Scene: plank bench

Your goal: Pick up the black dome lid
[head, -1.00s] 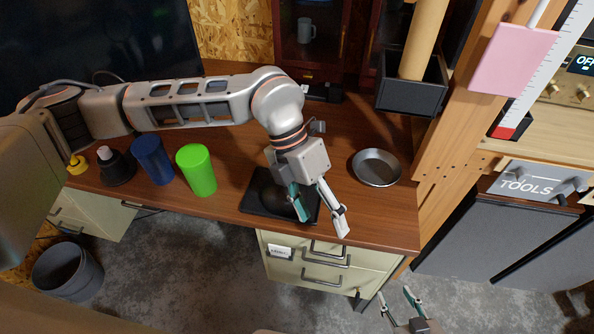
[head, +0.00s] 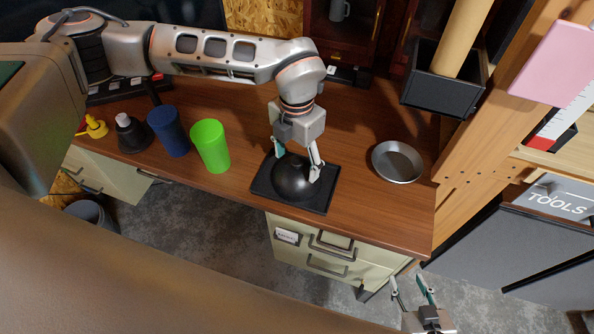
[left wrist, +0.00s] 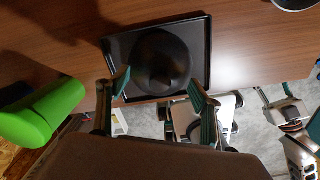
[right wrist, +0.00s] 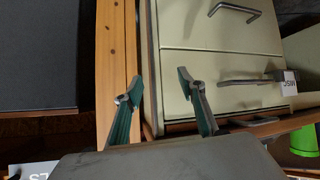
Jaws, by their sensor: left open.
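The black dome lid (head: 292,180) sits on a black square tray (head: 318,204) near the bench's front edge. It also shows in the left wrist view (left wrist: 160,62), round with a small raised middle. My left gripper (head: 297,167) is open at the dome's far side in the head view, its fingers apart towards either side of the lid. In the left wrist view its fingertips (left wrist: 163,90) are spread, with the dome beyond and between them. I cannot tell whether they touch it. My right gripper (head: 414,289) is open and empty, low in front of the drawers; it also shows in the right wrist view (right wrist: 160,90).
A green cup (head: 210,146), a blue cup (head: 168,131) and a dark bottle (head: 131,133) stand left of the tray. A metal bowl (head: 397,162) lies to the right. Drawers (head: 325,250) are below the bench, and a wooden post (head: 470,160) rises at right.

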